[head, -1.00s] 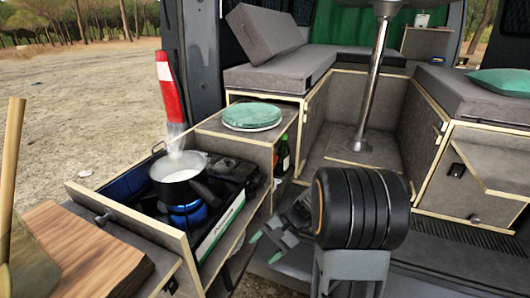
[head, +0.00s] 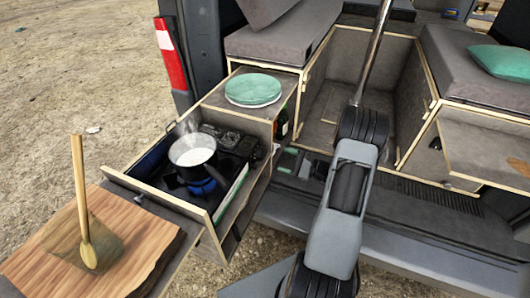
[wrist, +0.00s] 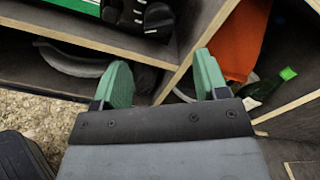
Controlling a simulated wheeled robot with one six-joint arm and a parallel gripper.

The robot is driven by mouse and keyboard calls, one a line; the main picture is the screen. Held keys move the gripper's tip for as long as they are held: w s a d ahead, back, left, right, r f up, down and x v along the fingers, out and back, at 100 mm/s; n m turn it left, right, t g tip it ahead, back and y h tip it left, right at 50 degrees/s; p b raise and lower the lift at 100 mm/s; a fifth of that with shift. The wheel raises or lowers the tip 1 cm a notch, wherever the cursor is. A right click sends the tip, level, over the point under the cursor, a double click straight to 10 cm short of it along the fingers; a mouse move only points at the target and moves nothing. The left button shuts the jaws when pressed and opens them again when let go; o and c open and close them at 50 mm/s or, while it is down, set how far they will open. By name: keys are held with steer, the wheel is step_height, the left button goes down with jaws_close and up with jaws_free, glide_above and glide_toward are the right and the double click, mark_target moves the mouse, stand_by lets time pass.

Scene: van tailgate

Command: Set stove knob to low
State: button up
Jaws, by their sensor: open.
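The camping stove (head: 232,192) sits in the pulled-out drawer, with a blue flame (head: 203,187) under a dark pot (head: 193,160) of steaming white liquid. In the wrist view, a black stove knob (wrist: 158,18) shows at the top, on the front by the green panel; its setting is not readable. My gripper (wrist: 163,80) is open and empty, its green fingertips apart and below the knob in the picture, not touching it. In the head view, my gripper (head: 287,161) is right of the stove, partly hidden by my arm. I cannot make out the knob there.
A drawer divider (wrist: 190,60) lies close to the fingers in the wrist view. A green bottle (wrist: 268,86) and an orange item (wrist: 246,38) are in the compartment at right. A green plate (head: 253,89) lies on the cabinet. A cutting board (head: 140,235) is at left.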

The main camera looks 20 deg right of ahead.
mark_target(265, 155)
steer(key=p+x, duration=0.1)
steer(key=x, duration=0.7)
steer(key=shift+w+a, duration=0.15)
steer(key=shift+a, duration=0.1)
steer(key=shift+c, duration=0.3)
steer(key=c, duration=0.8)
